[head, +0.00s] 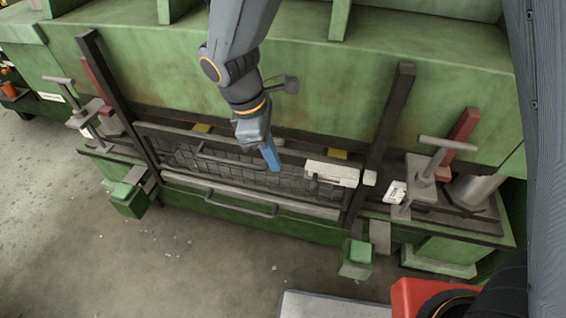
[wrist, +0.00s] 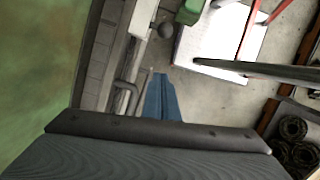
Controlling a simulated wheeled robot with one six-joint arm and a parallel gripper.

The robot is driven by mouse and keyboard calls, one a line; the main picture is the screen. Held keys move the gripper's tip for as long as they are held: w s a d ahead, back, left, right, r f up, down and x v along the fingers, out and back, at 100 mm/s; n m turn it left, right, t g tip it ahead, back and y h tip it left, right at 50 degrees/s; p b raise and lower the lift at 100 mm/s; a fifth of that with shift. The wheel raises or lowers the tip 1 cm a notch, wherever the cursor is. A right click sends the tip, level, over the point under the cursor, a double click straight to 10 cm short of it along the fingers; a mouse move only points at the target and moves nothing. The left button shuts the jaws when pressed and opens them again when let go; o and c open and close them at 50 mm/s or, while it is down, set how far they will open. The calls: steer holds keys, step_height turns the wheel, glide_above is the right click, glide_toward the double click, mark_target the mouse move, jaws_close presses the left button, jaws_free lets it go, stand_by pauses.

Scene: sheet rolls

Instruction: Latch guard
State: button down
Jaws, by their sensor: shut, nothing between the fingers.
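The guard (head: 235,170) is a dark mesh panel in a grey frame, lowered between two dark upright posts on the green machine. A pale latch (head: 332,172) with a dark knob (head: 313,186) sits at its upper right. A small pale block (head: 370,177) is at the right post, beside the latch's right end; I cannot tell whether the latch enters it. My gripper (head: 272,158) has its blue fingers shut and empty, in front of the mesh, left of the latch. In the wrist view the fingers (wrist: 160,98) point toward the latch knob (wrist: 166,30), apart from it.
A grey bar handle (head: 240,204) runs along the guard's lower front, and another bar (head: 230,160) crosses the mesh. Green boxes (head: 357,256) stick out at both sides. The floor (head: 215,265) in front is mostly clear.

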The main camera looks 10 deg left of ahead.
steer(key=d+f+p, duration=0.2)
steer(key=d+f, duration=0.4)
steer(key=f, duration=0.1)
steer(key=shift+w+f, duration=0.25)
steer(key=shift+w, duration=0.1)
steer(key=shift+d, duration=0.1)
